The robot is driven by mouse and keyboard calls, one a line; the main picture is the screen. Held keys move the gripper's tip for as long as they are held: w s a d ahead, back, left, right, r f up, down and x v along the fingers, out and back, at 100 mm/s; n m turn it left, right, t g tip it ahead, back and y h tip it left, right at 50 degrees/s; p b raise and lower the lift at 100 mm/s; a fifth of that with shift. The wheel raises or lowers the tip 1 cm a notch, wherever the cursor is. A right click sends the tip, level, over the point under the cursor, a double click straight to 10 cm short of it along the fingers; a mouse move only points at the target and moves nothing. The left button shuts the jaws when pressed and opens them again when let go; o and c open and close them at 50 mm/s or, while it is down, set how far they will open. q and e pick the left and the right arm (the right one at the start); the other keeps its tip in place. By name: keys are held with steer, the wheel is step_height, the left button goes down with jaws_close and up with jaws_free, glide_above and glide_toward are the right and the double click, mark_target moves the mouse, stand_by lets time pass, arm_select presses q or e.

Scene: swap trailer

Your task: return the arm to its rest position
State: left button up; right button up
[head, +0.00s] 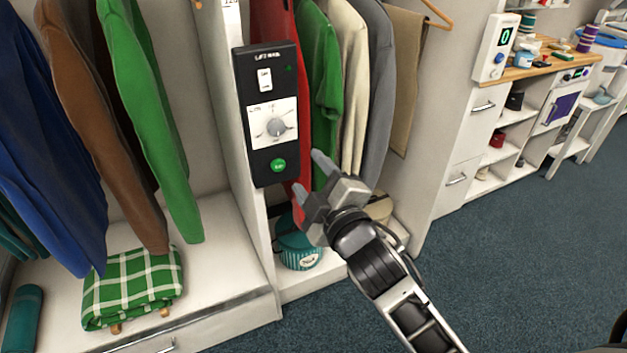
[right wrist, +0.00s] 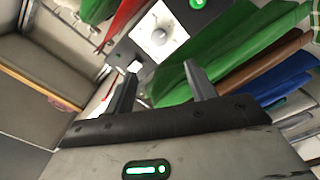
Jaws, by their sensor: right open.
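My right gripper (head: 312,178) is open and empty in the head view, just right of and below a black control panel. In the right wrist view its two fingers (right wrist: 160,85) stand apart with nothing between them. The black control panel (head: 262,90) is fixed to a white upright. It has a small white switch, a grey dial (head: 275,126) on a white plate and a green button (head: 278,165). The dial also shows in the right wrist view (right wrist: 158,36), beyond the fingertips. I see a gap between the fingers and the panel. My left gripper is not in view.
Clothes hang on both sides of the panel, including a green garment (head: 150,120) and a grey one (head: 377,90). A green checked blanket (head: 133,287) lies on the left shelf. Blue carpet (head: 520,240) is clear at right.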

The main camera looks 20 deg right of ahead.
steer(key=shift+s, duration=0.25)
steer(key=shift+f, duration=0.1)
steer(key=s+a+f+m+g+y, duration=0.1)
steer(key=s+a+f+m+g, duration=0.1)
steer(key=s+f+m, duration=0.3)
steer(key=s+a+f+m+g+y, duration=0.1)
steer(key=s+f+m+g, duration=0.3)
steer(key=s+f, duration=0.8)
step_height(320, 180, down, 5)
steer(key=shift+a+f+m+g, duration=0.1)
steer(key=shift+a+m+g, duration=0.4)
steer(key=shift+g, duration=0.3)
